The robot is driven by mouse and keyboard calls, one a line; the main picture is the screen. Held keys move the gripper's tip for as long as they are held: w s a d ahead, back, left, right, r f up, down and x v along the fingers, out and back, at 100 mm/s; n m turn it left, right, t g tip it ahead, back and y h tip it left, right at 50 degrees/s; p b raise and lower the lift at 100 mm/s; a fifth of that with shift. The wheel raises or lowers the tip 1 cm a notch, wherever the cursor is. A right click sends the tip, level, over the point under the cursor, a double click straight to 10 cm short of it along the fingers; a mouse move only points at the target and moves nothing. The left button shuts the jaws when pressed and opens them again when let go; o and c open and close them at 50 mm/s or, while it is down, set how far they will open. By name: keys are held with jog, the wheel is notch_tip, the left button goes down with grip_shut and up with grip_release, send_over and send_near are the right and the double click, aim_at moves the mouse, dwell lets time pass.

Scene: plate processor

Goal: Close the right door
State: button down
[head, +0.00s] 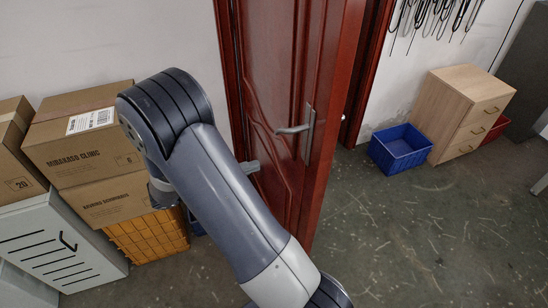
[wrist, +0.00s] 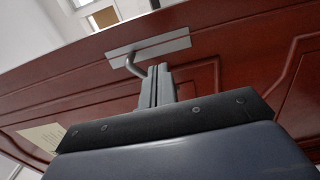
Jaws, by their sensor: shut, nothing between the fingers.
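The dark red panelled door (head: 274,75) stands ajar in the middle of the head view, its edge turned toward me. A grey lever handle (head: 295,129) on a long plate is near that edge. My gripper (head: 251,167) is shut and empty, in front of the door face, left of and below the handle. My arm hides part of the lower door. In the wrist view, my shut fingers (wrist: 160,82) point at the door (wrist: 210,75), close beside the bent lever (wrist: 136,66). I cannot tell whether they touch it or the door.
Cardboard boxes (head: 88,145), a white slotted cabinet (head: 55,245) and an orange crate (head: 148,236) stand at the left. A blue bin (head: 399,148) and a wooden drawer unit (head: 466,108) stand at the right. The floor (head: 420,235) right of the door is clear.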

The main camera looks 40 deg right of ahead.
aim_at(310, 150)
jog(key=p+x, duration=0.3)
jog(key=x, duration=0.9)
jog(key=shift+s+d+r, duration=0.1)
jog(key=shift+d+r, duration=0.05)
jog(key=shift+d, duration=0.25)
jog(key=shift+s+d, duration=0.1)
jog(key=shift+d, duration=0.45)
jog(key=shift+d, duration=0.1)
